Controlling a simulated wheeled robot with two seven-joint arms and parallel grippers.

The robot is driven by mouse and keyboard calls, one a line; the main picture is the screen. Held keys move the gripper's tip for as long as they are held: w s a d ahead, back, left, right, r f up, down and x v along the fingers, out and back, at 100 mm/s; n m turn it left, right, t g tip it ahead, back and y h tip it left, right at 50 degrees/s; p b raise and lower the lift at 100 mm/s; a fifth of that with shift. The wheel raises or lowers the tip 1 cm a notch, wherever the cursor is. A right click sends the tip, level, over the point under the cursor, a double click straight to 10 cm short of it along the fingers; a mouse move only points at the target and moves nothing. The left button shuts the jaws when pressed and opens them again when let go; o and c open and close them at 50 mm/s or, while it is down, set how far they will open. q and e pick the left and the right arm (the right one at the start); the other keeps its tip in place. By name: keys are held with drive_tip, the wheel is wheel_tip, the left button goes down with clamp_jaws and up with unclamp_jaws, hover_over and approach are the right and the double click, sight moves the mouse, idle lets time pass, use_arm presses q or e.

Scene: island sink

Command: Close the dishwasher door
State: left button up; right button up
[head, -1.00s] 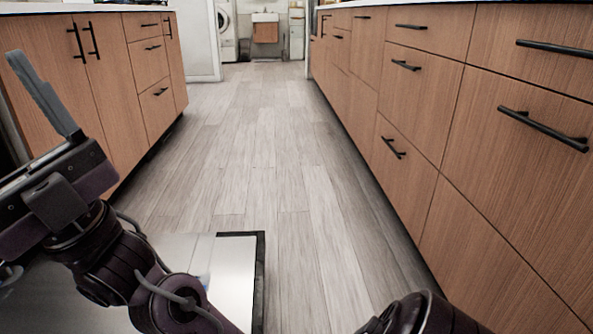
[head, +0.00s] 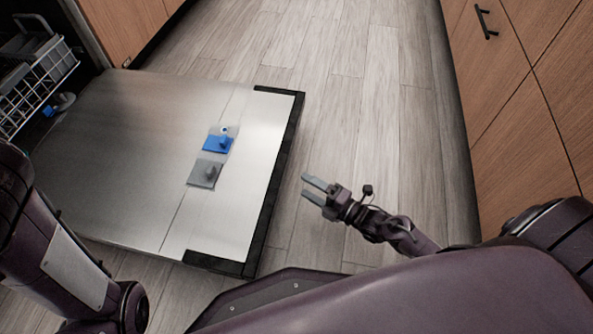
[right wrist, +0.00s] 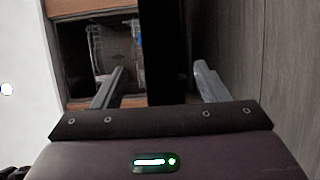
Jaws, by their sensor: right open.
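The dishwasher door (head: 130,150) lies folded down flat in the head view, its steel inner face up with a black edge on the right. A blue-and-grey detergent dispenser (head: 216,145) is on that face. My right gripper (head: 307,186) is open and empty, just right of the door's black edge and apart from it. In the right wrist view, its two fingers (right wrist: 160,82) are spread, with a dark band, seemingly the door edge, between them. My left gripper is out of view; only part of the left arm shows at lower left.
A white dish rack (head: 38,85) shows in the dishwasher opening at upper left. Wooden cabinets with dark handles (head: 485,22) line the right side. The plank floor (head: 370,110) between door and cabinets is clear.

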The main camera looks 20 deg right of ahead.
sight(285, 173)
drive_tip(key=b+x, duration=0.3)
drive_tip(key=x, duration=0.4)
drive_tip(key=shift+w+f+b, duration=0.1)
drive_tip(key=shift+b, duration=0.25)
drive_tip(key=shift+w+a, duration=0.2)
drive_tip(key=c, duration=1.3)
drive_tip(key=shift+r, duration=0.25)
drive_tip(key=shift+c, duration=0.5)
